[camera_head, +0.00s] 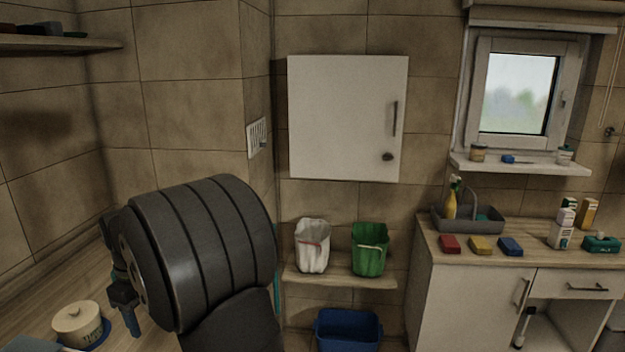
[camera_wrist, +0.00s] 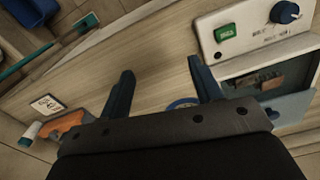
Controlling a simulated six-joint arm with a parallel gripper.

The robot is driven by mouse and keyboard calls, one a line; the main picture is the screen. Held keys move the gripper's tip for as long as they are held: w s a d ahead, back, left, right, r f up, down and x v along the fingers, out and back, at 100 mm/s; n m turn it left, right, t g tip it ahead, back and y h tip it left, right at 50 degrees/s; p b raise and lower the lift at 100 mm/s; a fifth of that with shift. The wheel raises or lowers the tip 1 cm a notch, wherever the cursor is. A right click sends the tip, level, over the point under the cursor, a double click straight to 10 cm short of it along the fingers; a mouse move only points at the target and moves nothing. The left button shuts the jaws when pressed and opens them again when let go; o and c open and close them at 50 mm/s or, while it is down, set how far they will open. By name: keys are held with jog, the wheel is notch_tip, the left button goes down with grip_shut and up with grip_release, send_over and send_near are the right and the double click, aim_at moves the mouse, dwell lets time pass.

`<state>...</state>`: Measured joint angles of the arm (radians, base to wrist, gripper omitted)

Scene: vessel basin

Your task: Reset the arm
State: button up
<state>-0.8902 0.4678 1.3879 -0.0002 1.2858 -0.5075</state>
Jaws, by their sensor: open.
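My gripper (camera_wrist: 163,80) shows in the wrist view with its two dark blue fingers apart. In the head view my arm's large black links fill the lower left. A small bluish part of my gripper (camera_head: 125,300) shows beside them, above the wooden counter (camera_head: 40,270). A cream lidded pot (camera_head: 80,325) on a blue base stands close to its left.
The wrist view shows a white control panel (camera_wrist: 240,28) with a green switch and a dark knob, and an orange-and-white item (camera_wrist: 62,122). The head view shows a white wall cabinet (camera_head: 345,115), a white bag (camera_head: 312,246), a green bin (camera_head: 369,248) and a blue tub (camera_head: 348,330).

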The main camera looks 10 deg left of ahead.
jog(key=w+d+f+m, duration=0.4)
jog(key=w+d+f, duration=0.25)
jog(key=d, duration=0.25)
jog(key=w+d+f+m, duration=0.3)
jog(key=w+d+f, duration=0.3)
jog(key=w+d, duration=0.15)
jog(key=d+f+m, duration=0.4)
jog(key=d+f, duration=0.2)
jog(key=d, duration=0.5)
jog(key=w+d+f+m, duration=0.1)
jog(key=d+f+m, duration=0.2)
jog(key=d+f, duration=0.3)
jog(key=d, duration=0.5)
jog(key=shift+w+m, duration=0.25)
jog(key=shift+m, duration=0.15)
jog(key=shift+d, duration=0.1)
